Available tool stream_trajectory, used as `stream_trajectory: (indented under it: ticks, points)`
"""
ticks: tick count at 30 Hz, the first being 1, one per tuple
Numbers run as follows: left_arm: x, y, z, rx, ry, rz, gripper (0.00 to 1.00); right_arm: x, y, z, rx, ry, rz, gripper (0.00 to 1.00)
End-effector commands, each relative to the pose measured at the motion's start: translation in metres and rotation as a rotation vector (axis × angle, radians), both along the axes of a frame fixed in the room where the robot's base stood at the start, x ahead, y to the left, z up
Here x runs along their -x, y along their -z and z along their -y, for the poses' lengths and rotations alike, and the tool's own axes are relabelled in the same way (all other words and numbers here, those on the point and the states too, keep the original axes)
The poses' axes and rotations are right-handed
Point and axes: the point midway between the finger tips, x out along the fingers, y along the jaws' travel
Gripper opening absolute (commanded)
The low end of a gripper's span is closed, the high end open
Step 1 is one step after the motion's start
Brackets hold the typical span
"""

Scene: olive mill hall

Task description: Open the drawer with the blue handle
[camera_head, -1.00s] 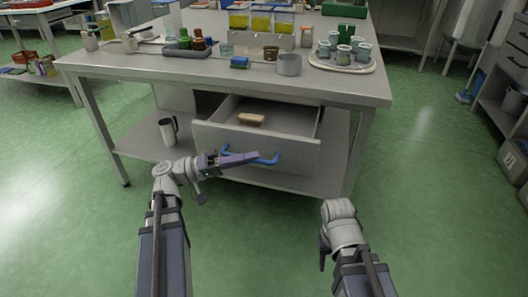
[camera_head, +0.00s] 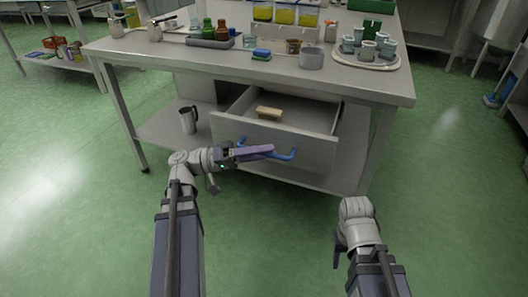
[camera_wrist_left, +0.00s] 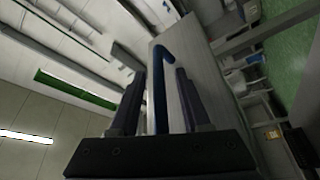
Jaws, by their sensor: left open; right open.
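The drawer (camera_head: 290,147) under the steel table stands pulled out, with its inside visible from above. Its blue handle (camera_head: 287,155) is on the front face; it also shows in the left wrist view (camera_wrist_left: 160,95). My left gripper (camera_head: 268,151) is at the handle, its fingers reaching along the drawer front. In the left wrist view its two fingers (camera_wrist_left: 160,75) are apart, one on each side of the handle bar, with visible gaps. My right gripper (camera_head: 339,252) hangs low at the right, away from the drawer, empty as far as I see.
A wooden brush-like block (camera_head: 269,113) lies in the drawer. Green floor is free around the table.

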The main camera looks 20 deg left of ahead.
Motion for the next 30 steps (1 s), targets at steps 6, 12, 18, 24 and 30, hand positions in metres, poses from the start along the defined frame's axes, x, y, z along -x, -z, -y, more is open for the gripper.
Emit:
stream_trajectory:
  ticks: [6, 12, 18, 24, 30]
  points:
    - [0.003, 0.004, -0.014, 0.0, -0.004, 0.0, 0.47, 0.0, 0.005, 0.0, 0.0, 0.001, 0.0, 0.5]
    - [0.014, 0.012, -0.045, 0.0, -0.004, 0.0, 0.47, 0.0, 0.012, 0.0, 0.0, 0.002, 0.0, 0.5]
    - [0.022, 0.016, -0.067, 0.0, -0.002, 0.0, 0.47, 0.0, 0.016, 0.0, 0.0, 0.003, 0.0, 0.5]
    - [0.026, 0.017, -0.072, 0.0, 0.0, 0.0, 0.47, 0.0, 0.017, 0.0, 0.0, 0.003, 0.001, 0.5]
    - [0.026, 0.017, -0.072, 0.0, 0.0, 0.0, 0.47, 0.0, 0.017, 0.0, 0.0, 0.002, 0.001, 0.5]
